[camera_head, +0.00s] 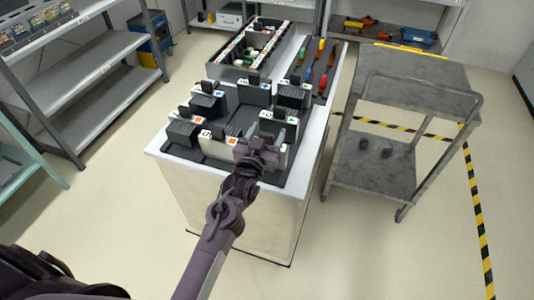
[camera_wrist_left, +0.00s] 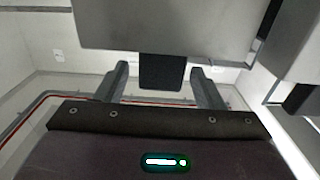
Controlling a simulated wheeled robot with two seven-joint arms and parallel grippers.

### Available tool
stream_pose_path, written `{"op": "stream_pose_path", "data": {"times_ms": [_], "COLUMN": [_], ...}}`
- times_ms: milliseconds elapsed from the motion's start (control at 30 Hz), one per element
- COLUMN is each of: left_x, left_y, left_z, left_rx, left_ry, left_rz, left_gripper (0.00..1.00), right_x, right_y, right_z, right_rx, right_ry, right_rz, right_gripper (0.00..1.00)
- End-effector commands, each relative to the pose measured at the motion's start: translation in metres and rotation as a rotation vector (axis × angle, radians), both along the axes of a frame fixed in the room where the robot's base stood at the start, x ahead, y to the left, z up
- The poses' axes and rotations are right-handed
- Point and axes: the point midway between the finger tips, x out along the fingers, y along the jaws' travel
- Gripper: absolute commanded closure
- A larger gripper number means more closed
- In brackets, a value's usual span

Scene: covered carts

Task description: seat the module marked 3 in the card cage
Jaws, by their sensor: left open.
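The card cage (camera_head: 232,73) is a long grey open box at the back of the white-topped bench, with several boards inside. Several grey and black modules with coloured label patches stand on a dark tray (camera_head: 185,154) in front of it. Their numbers are too small for me to tell which is marked 3. My left gripper (camera_head: 264,146) is over the module at the tray's front right and hides much of it. In the left wrist view, my open fingers (camera_wrist_left: 162,85) stand on either side of a black handle (camera_wrist_left: 163,71) below a pale grey body (camera_wrist_left: 165,25). Gaps show beside the handle.
Coloured hand tools (camera_head: 318,65) lie on the bench's right. A grey cart (camera_head: 415,85) stands to the right, with two dark items on its lower shelf. Metal shelving (camera_head: 95,75) is at left. Floor between the bench and the shelving is clear.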

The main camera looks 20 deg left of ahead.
Motion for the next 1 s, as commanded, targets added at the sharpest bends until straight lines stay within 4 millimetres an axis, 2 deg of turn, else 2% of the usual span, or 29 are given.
{"op": "stream_pose_path", "data": {"times_ms": [133, 600, 1000], "left_x": [-0.0004, -0.0007, -0.0003], "left_y": [0.0001, 0.0002, 0.0002], "left_z": [-0.0005, -0.0005, 0.0026], "left_rx": [0.000, 0.001, 0.001], "left_ry": [0.001, 0.001, -0.003], "left_rz": [0.000, 0.000, 0.000], "left_gripper": [0.41, 1.00, 1.00], "right_x": [-0.0002, -0.0004, -0.0004], "right_y": [0.0013, 0.0012, 0.0007], "right_z": [-0.0003, -0.0003, -0.0003], "right_rx": [0.002, 0.002, 0.001], "right_ry": [0.000, 0.000, 0.000], "right_rz": [0.000, 0.000, 0.000], "right_gripper": [0.64, 0.64, 0.64]}}
